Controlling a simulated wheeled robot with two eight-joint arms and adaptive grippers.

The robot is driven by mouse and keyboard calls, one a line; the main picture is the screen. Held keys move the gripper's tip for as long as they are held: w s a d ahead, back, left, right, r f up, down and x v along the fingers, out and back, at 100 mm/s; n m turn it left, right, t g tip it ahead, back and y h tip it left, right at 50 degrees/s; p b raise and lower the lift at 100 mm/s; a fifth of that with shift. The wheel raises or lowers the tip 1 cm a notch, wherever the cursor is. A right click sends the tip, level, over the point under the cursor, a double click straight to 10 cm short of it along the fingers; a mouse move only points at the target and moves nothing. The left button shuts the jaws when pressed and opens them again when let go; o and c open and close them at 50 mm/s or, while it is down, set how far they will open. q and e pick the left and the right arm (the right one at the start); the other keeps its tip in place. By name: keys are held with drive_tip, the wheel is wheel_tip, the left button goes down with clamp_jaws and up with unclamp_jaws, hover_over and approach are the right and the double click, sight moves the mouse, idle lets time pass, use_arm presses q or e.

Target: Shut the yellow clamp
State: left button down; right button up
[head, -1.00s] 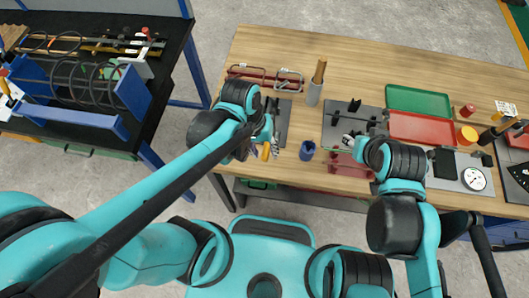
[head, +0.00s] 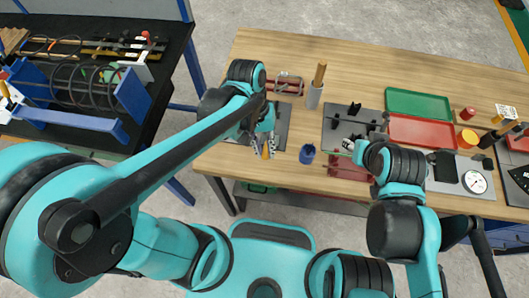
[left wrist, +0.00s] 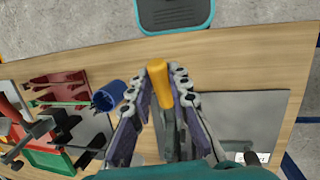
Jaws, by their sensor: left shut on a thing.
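The yellow clamp shows as a yellow-orange handle (head: 265,152) at the front left of the wooden bench, with its metal part mostly hidden by my gripper. In the left wrist view the handle (left wrist: 160,84) points toward the bench's front edge. My left gripper (head: 264,150) reaches down over the clamp with a finger on each side of it. In the left wrist view, its fingers (left wrist: 163,76) flank the handle and are closed on the clamp. My right gripper (head: 349,143) is small and partly hidden, near the dark fixture plate; its jaw state is unclear.
A grey plate (left wrist: 250,115) lies by the clamp. A blue cup (head: 307,153) stands close to its right. A grey holder (head: 314,95) with a wooden handle stands behind. Green (head: 418,103) and red (head: 423,130) trays lie farther right. The bench's back middle is free.

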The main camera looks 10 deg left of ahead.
sight(266, 145)
use_arm(q)
drive_tip(key=shift+w+r+g+b, duration=0.2)
drive_tip(key=shift+w+r+g, duration=0.35)
drive_tip(key=shift+g, duration=0.35)
drive_tip(key=shift+w+r+g+b, duration=0.15)
drive_tip(key=shift+w+r+g, duration=0.4)
drive_tip(key=shift+g, duration=0.35)
drive_tip(key=c, duration=1.4)
unclamp_jaws()
drive_tip(key=shift+v, duration=3.75)
